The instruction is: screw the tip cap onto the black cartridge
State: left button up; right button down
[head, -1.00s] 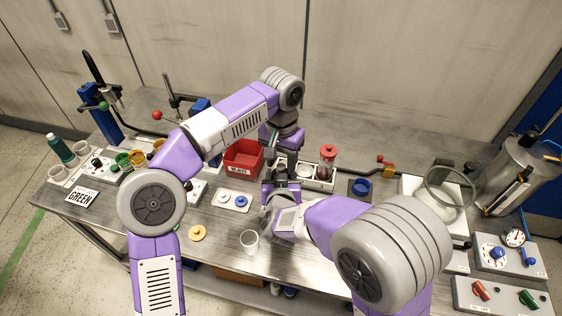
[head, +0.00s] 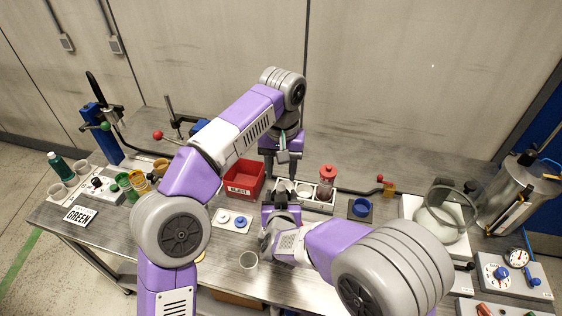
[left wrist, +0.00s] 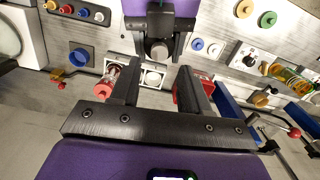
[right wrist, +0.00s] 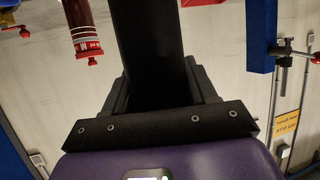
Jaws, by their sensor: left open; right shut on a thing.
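My right gripper (head: 280,208) is shut on the black cartridge (right wrist: 148,45), which fills the space between its fingers in the right wrist view. In the left wrist view a greyish round end (left wrist: 158,52) shows at my right gripper's jaws; I cannot tell whether it is the cartridge's bare end or a cap on it. My left gripper (head: 283,160) is open with nothing visible between its fingers (left wrist: 160,85), apart from and beyond the right gripper. A white disc (head: 223,216) and a blue disc (head: 240,221) lie on a pale plate; I cannot tell whether either is the tip cap.
A red bin (head: 243,180) stands left of the grippers. A red-topped clear cylinder (head: 327,182) stands in a white rack just right of them.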

aim_at(281, 187)
pick_arm(q)
jog(key=shift+r+n, duration=1.25)
jog(key=shift+n, duration=0.45)
jog(key=shift+f, duration=0.15)
jog(key=shift+s+f, duration=0.1)
jog(key=shift+f, duration=3.8)
grip_shut()
jog(key=m, duration=0.6)
jog(key=shift+m, duration=0.4)
